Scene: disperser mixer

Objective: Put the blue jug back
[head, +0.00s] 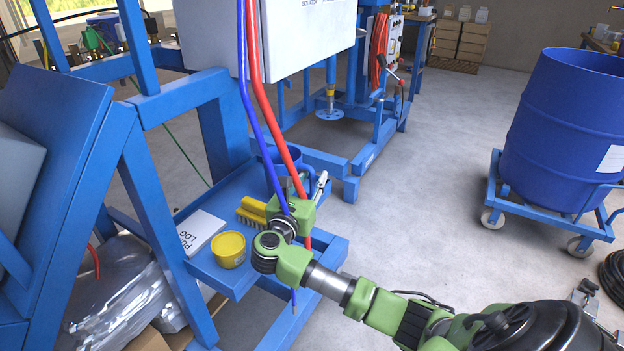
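The blue jug (268,155) stands at the far end of the blue tray shelf (190,268), partly hidden by the hanging hoses and my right gripper. My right gripper (312,178) is at the jug's near right side, where its handle appears to be. One silver finger shows clearly; the other is mostly hidden. I cannot tell whether the fingers touch the jug or are closed on it. My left gripper is not in view.
On the shelf are a yellow brush (252,212), a yellow tub (229,249) and a white log book (200,231). Red (262,90) and blue (246,95) hoses hang in front of the shelf. A blue drum (565,130) stands on a wheeled dolly at right. Floor between is clear.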

